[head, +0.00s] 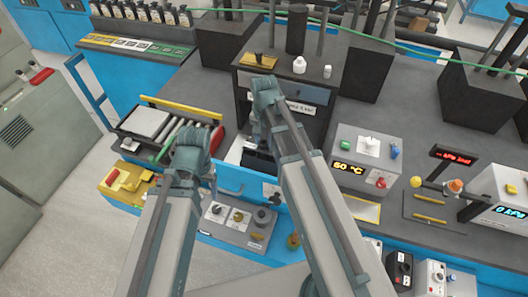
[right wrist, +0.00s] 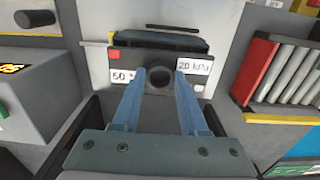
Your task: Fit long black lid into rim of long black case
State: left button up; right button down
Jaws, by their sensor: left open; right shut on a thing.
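In the right wrist view, my right gripper (right wrist: 160,80) is shut on a dark round knob (right wrist: 160,76) between its fingertips. The knob appears to belong to the long black lid, but my fingers and the viewing angle hide most of it. A long black case (right wrist: 158,44) lies just beyond, on a pale surface. I cannot tell whether lid and rim touch. In the head view, a black shape, apparently the case (head: 258,160), shows below my right gripper (head: 258,138), partly hidden by my arm. My left gripper (head: 208,178) is open and empty, left of it.
A roller conveyor (head: 175,130) with a grey plate stands at left. A drawer cabinet (head: 285,85) is behind. A knob panel (head: 238,222) lies in front. Labels (right wrist: 192,66) reading 50 and 20 kPa show beside the knob.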

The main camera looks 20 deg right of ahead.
aim_at(264, 147)
jog(key=shift+f, duration=0.15)
notch_tip(264, 147, down, 3)
jog(key=b, duration=0.3)
jog(key=shift+f, duration=0.2)
jog(key=shift+b, duration=0.3)
jog(key=shift+f, duration=0.2)
jog(key=shift+c, duration=2.2)
grip_release()
jog(key=shift+r, duration=0.2)
